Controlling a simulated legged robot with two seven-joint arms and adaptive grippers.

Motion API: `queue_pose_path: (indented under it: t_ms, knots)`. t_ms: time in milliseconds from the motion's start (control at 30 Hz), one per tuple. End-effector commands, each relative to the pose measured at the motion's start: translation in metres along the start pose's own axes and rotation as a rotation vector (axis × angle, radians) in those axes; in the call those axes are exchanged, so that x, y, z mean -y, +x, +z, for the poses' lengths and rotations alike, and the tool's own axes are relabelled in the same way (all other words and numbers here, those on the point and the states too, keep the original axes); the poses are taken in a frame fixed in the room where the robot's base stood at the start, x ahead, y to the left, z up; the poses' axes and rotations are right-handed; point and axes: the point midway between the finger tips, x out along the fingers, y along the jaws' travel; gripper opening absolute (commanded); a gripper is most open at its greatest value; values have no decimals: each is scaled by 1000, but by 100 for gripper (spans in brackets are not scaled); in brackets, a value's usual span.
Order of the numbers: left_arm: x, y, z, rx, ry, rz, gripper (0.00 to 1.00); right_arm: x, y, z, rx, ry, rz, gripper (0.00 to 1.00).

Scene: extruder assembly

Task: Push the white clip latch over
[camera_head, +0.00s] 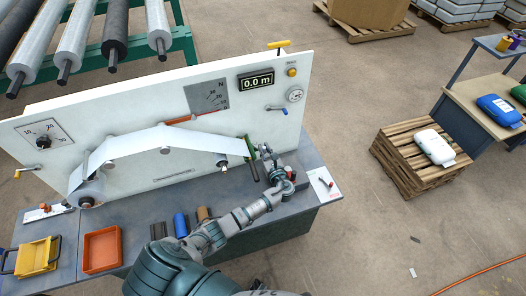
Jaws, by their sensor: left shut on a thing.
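I cannot make out a white clip latch for certain at this size. A dark green bar (249,147) stands at the right end of the white sheet strip (165,138) on the white machine panel (120,112). My left gripper (264,153) is just right of this bar, close to the panel. It is shut on a small part there, which its fingers mostly hide. A small pale knob (222,164) sits on the panel left of the bar. My right gripper is not in view.
The grey bench (190,195) holds a yellow tray (38,256), an orange tray (102,250) and several small rolls (181,224). A pallet with a white sack (434,147) stands apart on the right.

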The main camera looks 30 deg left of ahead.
Motion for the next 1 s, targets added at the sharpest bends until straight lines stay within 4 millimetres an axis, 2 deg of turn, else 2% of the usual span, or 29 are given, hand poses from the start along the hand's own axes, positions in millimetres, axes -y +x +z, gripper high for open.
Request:
queue_pose_path:
  t_ms: [333, 367, 433, 767, 867, 1000]
  knots:
    - [1, 5, 5, 8, -3, 31, 0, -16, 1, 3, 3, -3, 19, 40]
    - [1, 5, 5, 8, -3, 31, 24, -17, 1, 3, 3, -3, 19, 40]
    - [1, 5, 5, 8, -3, 31, 41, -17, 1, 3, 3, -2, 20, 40]
    - [0, 1, 3, 5, -1, 31, 42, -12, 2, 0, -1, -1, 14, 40]
    - [1, -8, 2, 4, -1, 29, 42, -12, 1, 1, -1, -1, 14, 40]
    - [2, -35, 1, 1, -2, 29, 42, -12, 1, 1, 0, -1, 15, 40]
